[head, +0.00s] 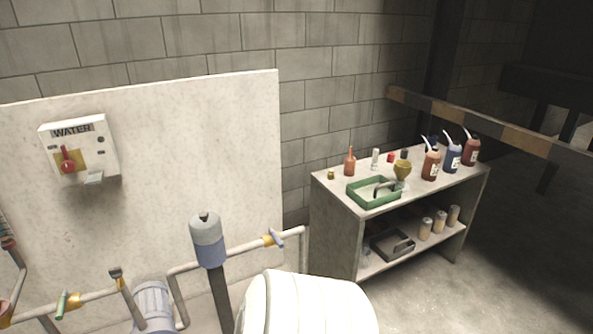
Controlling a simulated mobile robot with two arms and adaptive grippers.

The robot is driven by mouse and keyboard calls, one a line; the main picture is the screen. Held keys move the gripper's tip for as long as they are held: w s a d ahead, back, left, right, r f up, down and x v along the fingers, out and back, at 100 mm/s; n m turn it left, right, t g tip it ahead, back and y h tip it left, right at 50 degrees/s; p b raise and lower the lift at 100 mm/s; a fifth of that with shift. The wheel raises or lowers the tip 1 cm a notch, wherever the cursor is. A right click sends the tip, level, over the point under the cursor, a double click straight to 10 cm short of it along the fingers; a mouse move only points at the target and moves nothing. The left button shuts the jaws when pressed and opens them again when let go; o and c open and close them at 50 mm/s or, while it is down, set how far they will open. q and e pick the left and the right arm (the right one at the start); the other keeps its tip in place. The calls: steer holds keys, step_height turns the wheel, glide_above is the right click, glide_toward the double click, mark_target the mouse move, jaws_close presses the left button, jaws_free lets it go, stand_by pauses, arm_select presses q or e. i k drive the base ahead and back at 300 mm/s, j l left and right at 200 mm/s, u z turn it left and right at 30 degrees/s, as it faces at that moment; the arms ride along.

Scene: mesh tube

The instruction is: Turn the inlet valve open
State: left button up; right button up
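Several valves sit on the light pipes in front of the white panel; no label shows which is the inlet valve. A brass valve with a blue handle (273,238) is on the pipe right of centre. A brass valve with a green handle (62,305) is at the lower left, and a valve with a dark handle (116,274) stands right of it. A red-handled part (8,243) is cut by the left edge. A white WATER box (79,149) with a red lever (67,160) hangs on the panel. Neither gripper shows.
A grey and blue cylinder (208,242) on a dark post stands before the pipes. A large white rounded body (305,303) fills the bottom centre. Right, a shelf (335,234) holds bottles and a green tray (374,205). A striped barrier (490,123) runs behind it; floor is clear front right.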

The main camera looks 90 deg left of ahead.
mark_target(273, 235)
steer(key=u, duration=2.95)
